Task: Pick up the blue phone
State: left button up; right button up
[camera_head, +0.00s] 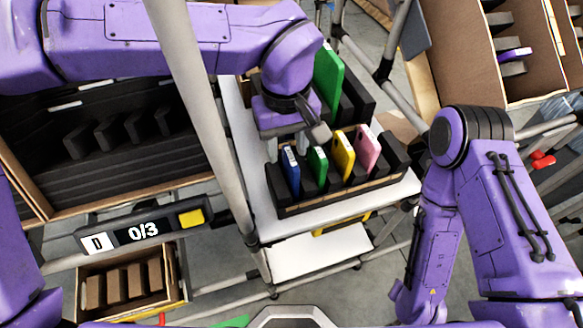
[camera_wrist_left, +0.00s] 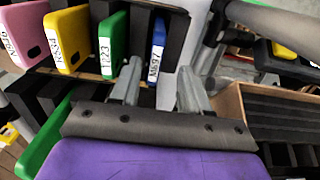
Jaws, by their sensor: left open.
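The blue phone (camera_head: 290,172) stands on edge in a slot of the near black-foam carton (camera_head: 340,193), at the left end of a row. In the left wrist view the blue phone (camera_wrist_left: 157,50) shows its narrow side with a white label. A green phone (camera_head: 317,164), a yellow phone (camera_head: 343,156) and a pink phone (camera_head: 367,148) stand beside it. My left gripper (camera_head: 288,148) is open just above and behind the blue phone. In the left wrist view its fingers (camera_wrist_left: 161,70) are apart and empty, with the phone beyond them. My right gripper is out of view.
A larger green item (camera_head: 328,82) stands in black foam behind my left gripper. A grey pole (camera_head: 200,110) crosses the head view left of the white shelf (camera_head: 242,165). A display reading "D 0/3" (camera_head: 144,230) hangs before a dark-lined carton (camera_head: 110,130) at left.

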aim_at(291, 156)
pick_arm(q)
jog(key=f, duration=0.5)
jog(key=shift+d+p, duration=0.3)
jog(key=shift+p, duration=0.05)
jog(key=shift+f, duration=0.15)
grip_shut()
